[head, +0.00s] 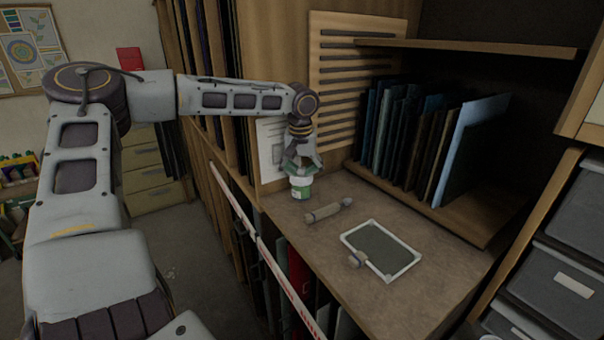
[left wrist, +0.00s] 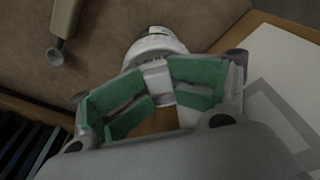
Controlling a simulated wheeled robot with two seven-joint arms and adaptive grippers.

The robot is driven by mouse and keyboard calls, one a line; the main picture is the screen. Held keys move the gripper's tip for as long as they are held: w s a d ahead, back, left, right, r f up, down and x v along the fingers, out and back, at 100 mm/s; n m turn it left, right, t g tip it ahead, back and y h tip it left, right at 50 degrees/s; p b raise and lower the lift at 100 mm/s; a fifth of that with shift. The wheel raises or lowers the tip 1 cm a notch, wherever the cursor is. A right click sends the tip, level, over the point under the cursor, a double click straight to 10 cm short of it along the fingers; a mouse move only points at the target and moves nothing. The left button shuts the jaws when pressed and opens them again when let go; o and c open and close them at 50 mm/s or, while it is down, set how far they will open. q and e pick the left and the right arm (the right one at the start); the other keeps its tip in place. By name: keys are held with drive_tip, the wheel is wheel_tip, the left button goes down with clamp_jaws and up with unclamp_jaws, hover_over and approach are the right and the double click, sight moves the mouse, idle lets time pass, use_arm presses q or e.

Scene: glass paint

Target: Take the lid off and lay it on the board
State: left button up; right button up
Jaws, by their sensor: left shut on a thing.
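A small white and green jar (head: 301,188) stands upright on the worktop near its left edge. In the left wrist view the jar (left wrist: 152,42) shows just beyond the fingertips. My left gripper (head: 301,165) is directly above the jar, pointing down. In the left wrist view its green-padded fingers (left wrist: 158,85) close around the white lid (left wrist: 157,78) at the jar's top. The fingers hide much of the lid, and I cannot tell whether it is apart from the jar. A dark board with a pale frame (head: 385,246) lies flat to the right. My right gripper is not in view.
A tan-handled tool (head: 325,212) lies between jar and board. Upright panels (head: 415,135) fill the rack behind. A white sheet (head: 271,148) stands beside the jar. Bare worktop surrounds the board.

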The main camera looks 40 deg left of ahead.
use_arm(q)
drive_tip(key=shift+s+f, duration=0.25)
drive_tip(key=shift+f, duration=0.3)
drive_tip(key=shift+o, duration=0.2)
drive_tip(key=shift+s+n+g, duration=0.1)
drive_tip(key=shift+n+g, duration=0.3)
drive_tip(key=shift+n, duration=2.2)
drive_tip(key=shift+n+y, duration=0.3)
drive_tip(key=shift+s+n+g, duration=0.1)
drive_tip(key=shift+n+g, duration=0.2)
drive_tip(key=shift+n, duration=1.8)
drive_tip(key=shift+c, duration=0.4)
drive_tip(key=shift+r, duration=0.25)
drive_tip(key=c, duration=0.5)
drive_tip(key=shift+r, duration=0.15)
drive_tip(key=shift+c, duration=0.6)
